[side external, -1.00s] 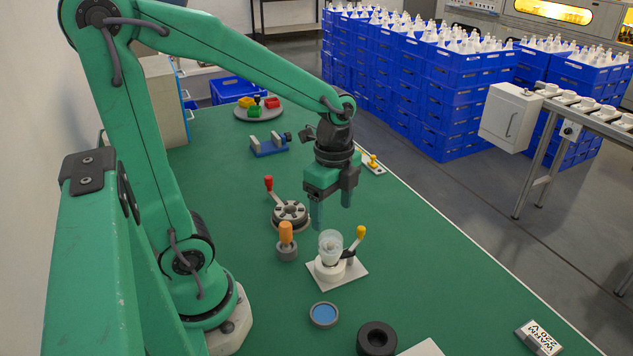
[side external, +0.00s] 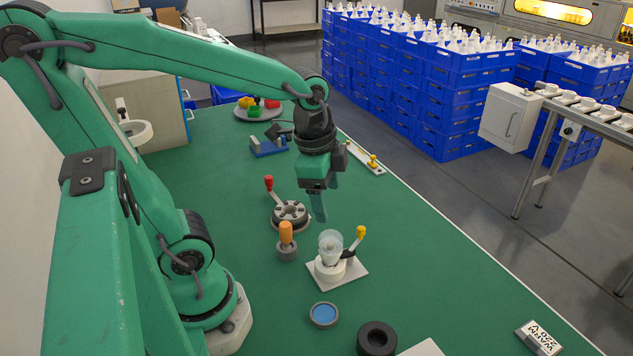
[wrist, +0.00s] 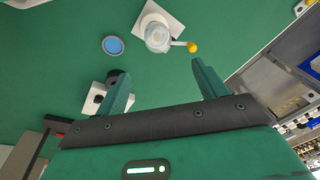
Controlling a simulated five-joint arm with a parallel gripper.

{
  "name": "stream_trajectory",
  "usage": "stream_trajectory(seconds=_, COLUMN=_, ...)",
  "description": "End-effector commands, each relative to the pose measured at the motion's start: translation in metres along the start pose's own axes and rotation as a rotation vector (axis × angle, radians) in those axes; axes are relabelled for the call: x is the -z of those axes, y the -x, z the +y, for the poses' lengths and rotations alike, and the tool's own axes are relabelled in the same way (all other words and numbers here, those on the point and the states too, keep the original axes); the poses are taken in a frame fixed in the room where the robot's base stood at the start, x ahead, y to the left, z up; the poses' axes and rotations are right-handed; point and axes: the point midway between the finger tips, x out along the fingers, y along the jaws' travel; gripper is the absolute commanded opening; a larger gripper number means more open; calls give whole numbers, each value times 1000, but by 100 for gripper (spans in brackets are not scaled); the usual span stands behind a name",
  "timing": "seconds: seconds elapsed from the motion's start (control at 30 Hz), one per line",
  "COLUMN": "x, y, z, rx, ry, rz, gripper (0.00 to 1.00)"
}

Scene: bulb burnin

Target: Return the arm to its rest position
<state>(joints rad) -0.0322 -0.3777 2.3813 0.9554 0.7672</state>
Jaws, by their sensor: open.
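My gripper (side external: 326,200) hangs above the green bench, pointing down, over the area behind the bulb stand. It is empty, and in the wrist view its two fingers (wrist: 162,82) are spread apart with nothing between them. The clear glass bulb (side external: 330,245) sits upright in a white socket on a square white plate (side external: 350,275), apart from the gripper. In the wrist view the bulb (wrist: 158,38) shows beyond the fingertips, beside a yellow-tipped lever (wrist: 193,47).
A round clamp with a red lever (side external: 290,212) and an orange-handled tool (side external: 286,238) stand left of the bulb. A blue dish (side external: 324,314), a black ring (side external: 377,338) and a WARM 220 V sign (side external: 538,338) lie in front. A blue vise (side external: 268,146) stands behind.

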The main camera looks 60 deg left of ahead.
Motion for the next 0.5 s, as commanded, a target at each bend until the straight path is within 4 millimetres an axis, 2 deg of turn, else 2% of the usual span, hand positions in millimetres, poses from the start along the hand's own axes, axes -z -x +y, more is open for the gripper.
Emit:
stream_trajectory(seconds=0.2, x=-5, y=25, z=9, rx=75, ry=298, rz=113, gripper=71)
stream_trajectory(seconds=0.5, x=-12, y=48, z=20, rx=109, ry=640, rz=260, gripper=71)
